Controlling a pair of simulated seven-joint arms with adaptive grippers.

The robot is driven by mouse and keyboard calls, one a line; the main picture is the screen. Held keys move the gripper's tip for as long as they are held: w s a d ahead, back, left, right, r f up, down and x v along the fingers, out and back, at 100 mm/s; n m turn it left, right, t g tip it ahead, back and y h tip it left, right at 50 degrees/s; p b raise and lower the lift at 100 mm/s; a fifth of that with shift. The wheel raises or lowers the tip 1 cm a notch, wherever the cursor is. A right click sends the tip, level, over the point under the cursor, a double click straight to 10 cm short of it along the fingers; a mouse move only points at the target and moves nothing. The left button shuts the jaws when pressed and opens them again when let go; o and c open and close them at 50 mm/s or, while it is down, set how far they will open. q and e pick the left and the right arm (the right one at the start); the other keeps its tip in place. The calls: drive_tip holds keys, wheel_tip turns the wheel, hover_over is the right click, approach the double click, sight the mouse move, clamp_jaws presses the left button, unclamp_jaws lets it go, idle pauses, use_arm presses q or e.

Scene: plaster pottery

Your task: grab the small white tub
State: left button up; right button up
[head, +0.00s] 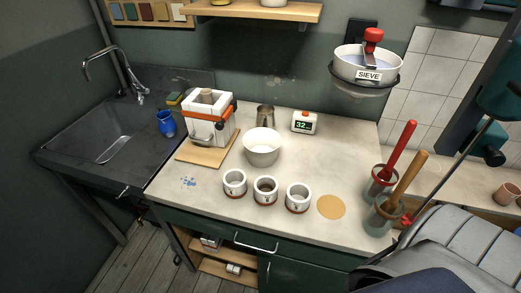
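I cannot tell from the picture which tub the task names.
A white mould with an orange strap (208,122) stands on a wooden board at the left. Behind the bowl are a metal cup (265,115) and a "32" display (304,122). Tools in jars (383,183) stand at the right. The sieve (366,66) hangs above.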

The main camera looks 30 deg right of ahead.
use_arm(q)
drive_tip(key=shift+c, duration=0.6)
drive_tip(key=c, duration=1)
